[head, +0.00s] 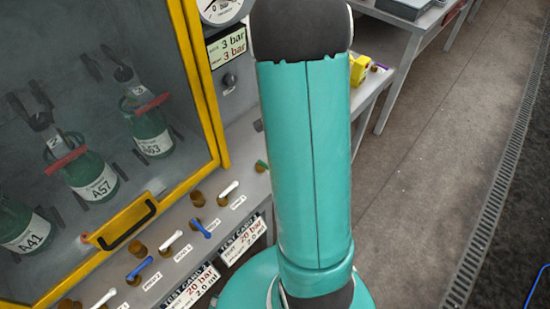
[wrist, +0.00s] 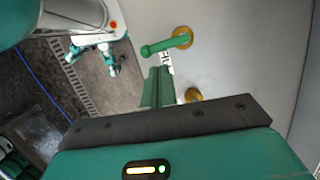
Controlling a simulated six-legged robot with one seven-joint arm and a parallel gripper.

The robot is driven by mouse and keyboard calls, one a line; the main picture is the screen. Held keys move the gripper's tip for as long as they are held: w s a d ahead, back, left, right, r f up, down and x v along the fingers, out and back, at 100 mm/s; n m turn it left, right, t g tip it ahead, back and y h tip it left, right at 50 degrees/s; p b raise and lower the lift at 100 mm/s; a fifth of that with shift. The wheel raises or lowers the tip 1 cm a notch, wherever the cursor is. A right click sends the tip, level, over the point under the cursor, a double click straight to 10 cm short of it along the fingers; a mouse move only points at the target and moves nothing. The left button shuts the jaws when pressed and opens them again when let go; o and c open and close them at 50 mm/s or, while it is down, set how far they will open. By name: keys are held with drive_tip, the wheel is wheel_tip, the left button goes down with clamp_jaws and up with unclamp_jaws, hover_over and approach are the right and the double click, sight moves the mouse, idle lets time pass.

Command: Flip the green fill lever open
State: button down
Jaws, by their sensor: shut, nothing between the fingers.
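The green fill lever (wrist: 160,47) shows in the wrist view as a green handle on a brass base (wrist: 183,37), fixed to a pale grey panel. In the head view only a small part of the green lever (head: 262,163) shows at the left edge of my arm. My gripper (wrist: 158,72) is shut and empty, with its green fingers just below the lever in the wrist view. I cannot tell whether the fingertips touch it. In the head view my gripper is hidden behind my arm.
White and blue levers (head: 200,228) on brass bases line the panel. A yellow-framed glass cabinet (head: 205,85) with a black handle (head: 125,225) holds green cylinders labelled A41, A57 and A63. A second brass base (wrist: 193,95) is near my fingers. Open floor (head: 430,150) lies to the right.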

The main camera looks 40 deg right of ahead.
drive_tip(key=v, duration=0.6)
drive_tip(key=shift+w, duration=0.1)
idle(0.3)
drive_tip(key=a+r+n+t+h, duration=0.1)
drive_tip(key=a+r+n+t, duration=0.1)
drive_tip(key=a+r+n, duration=0.8)
drive_tip(key=s+a+r+n+t+h, duration=0.1)
drive_tip(key=s+a+r+n+t, duration=0.1)
drive_tip(key=a, duration=0.4)
drive_tip(key=s+a+r+n+t, duration=0.1)
drive_tip(key=s+a+r+n, duration=0.4)
drive_tip(key=s+a+r, duration=0.1)
drive_tip(key=shift+a+r+t+h, duration=0.4)
drive_tip(key=shift+a+r, duration=0.25)
drive_tip(key=shift+a, duration=0.1)
